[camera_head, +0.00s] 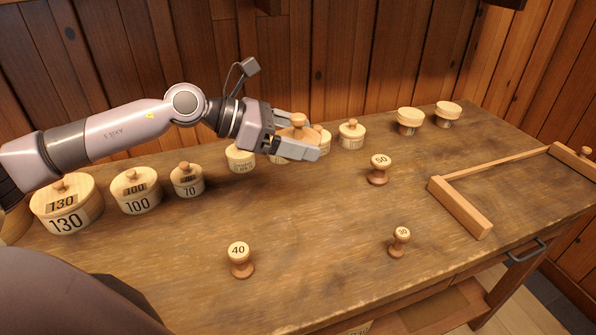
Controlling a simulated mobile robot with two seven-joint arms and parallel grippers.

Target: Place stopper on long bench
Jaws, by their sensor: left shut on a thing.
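My left gripper (314,137) reaches in from the left over the back of the bench. It is shut on a turned wooden stopper (298,120), whose small round knob shows above the fingers. The fingers hide much of the stopper. The long bench (320,225) is a brown wooden worktop below it. My right gripper is not in view.
Lidded round boxes marked 130 (67,205), 100 (136,191) and 70 (187,180) line the back left. Another lidded box (351,134) and two pale-topped spools (409,121) (447,114) stand farther right. A wooden frame (462,206) lies at right. The middle front is clear.

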